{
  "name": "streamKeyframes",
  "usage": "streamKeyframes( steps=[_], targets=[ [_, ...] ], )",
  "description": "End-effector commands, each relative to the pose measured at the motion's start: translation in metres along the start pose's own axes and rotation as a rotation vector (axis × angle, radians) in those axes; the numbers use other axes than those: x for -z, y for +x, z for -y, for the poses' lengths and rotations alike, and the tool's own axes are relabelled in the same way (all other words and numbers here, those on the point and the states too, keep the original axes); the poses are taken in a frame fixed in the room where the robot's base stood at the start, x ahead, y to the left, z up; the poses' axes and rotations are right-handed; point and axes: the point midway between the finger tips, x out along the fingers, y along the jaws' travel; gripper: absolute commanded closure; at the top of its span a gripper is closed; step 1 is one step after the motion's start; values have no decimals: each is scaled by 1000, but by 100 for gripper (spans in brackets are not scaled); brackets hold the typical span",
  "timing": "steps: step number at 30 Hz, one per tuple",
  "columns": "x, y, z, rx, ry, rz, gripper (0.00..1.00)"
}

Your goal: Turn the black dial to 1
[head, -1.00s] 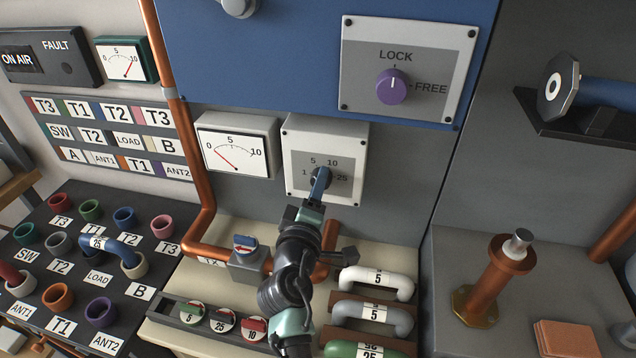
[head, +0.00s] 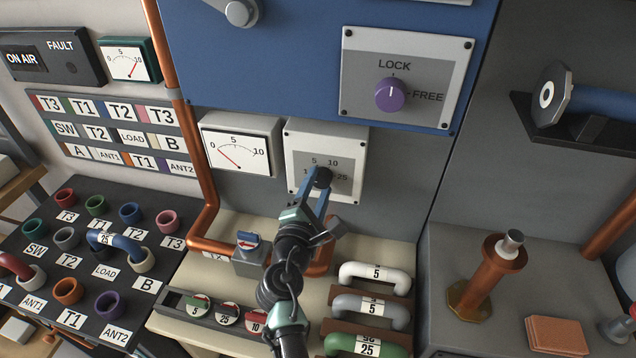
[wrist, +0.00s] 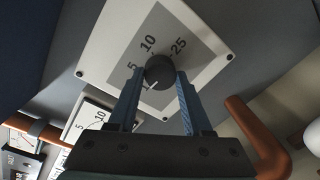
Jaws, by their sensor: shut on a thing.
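The black dial (head: 323,177) is on a pale square panel (head: 350,140) marked 1, 5, 10 and 25. It also shows in the wrist view (wrist: 159,72), where a short white line on its lower left points toward the side of the 1, which is partly hidden. My gripper (head: 319,189) reaches up to the dial from below. In the wrist view my gripper (wrist: 160,80) has one blue finger on each side of the dial and is shut on it.
A purple LOCK/FREE knob (head: 390,94) is above on the blue panel. A white meter (head: 238,146) is just left of the dial panel. A copper pipe (head: 204,225) runs at the left. Several handles, including a white one (head: 376,275), lie below right.

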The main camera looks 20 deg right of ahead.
Motion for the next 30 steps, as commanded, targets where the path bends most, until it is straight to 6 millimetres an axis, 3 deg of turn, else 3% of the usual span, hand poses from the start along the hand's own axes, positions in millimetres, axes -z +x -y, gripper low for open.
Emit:
streamKeyframes(
  steps=[9, 24, 25, 30],
  targets=[
    [1, 0, -1, -1, -108, 5, 100],
    [1, 0, 0, -1, -128, 6, 100],
    [1, 0, 0, -1, -128, 6, 48],
    [1, 0, 0, 0, -126, 7, 20]
  ],
)
